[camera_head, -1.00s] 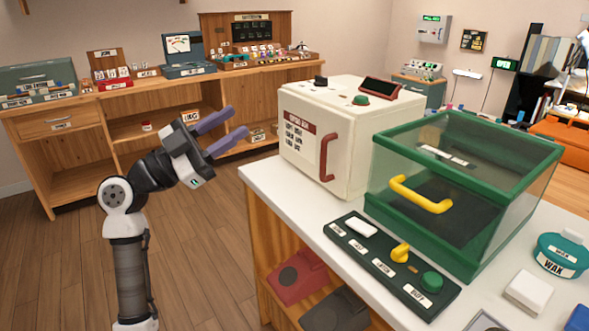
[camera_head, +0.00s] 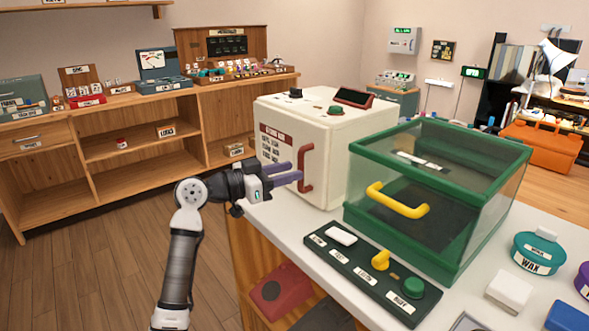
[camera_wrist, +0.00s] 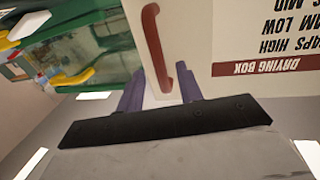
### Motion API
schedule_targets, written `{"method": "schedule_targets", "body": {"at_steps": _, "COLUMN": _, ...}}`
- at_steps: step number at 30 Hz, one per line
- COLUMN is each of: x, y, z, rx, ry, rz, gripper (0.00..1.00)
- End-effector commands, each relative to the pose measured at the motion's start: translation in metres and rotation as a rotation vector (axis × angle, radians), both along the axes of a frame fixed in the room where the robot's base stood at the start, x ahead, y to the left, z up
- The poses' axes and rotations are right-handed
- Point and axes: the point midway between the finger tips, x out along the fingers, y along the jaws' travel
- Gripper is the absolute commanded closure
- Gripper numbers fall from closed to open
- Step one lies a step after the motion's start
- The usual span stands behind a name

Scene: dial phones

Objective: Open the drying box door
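The drying box (camera_head: 325,140) is a cream box with a red upright door handle (camera_head: 306,168) on its front. Its door looks closed. The handle also shows in the wrist view (camera_wrist: 154,45), beside the upside-down "DRYING BOX" label (camera_wrist: 262,67). My gripper (camera_head: 295,171) is in front of the door, its purple fingertips just short of or beside the handle. In the wrist view, the fingers (camera_wrist: 162,90) are apart with nothing clasped.
A green-framed clear box (camera_head: 440,190) with a yellow handle stands right of the drying box on the white counter (camera_head: 480,270). A dark control panel (camera_head: 365,275) lies in front of it. A wooden shelf bench (camera_head: 140,150) stands behind; open floor lies left.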

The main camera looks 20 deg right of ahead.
Motion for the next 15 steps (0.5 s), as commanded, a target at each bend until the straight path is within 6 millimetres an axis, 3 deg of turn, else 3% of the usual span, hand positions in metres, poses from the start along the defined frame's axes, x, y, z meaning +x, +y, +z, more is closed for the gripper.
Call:
{"method": "schedule_targets", "body": {"at_steps": 6, "x": 0.003, "y": -0.021, "z": 0.0, "rx": -0.001, "ry": 0.0, "rz": -0.001, "gripper": 0.64}}
{"method": "schedule_targets", "body": {"at_steps": 15, "x": 0.004, "y": -0.024, "z": 0.0, "rx": -0.001, "ry": 0.0, "rz": 0.001, "gripper": 0.64}}
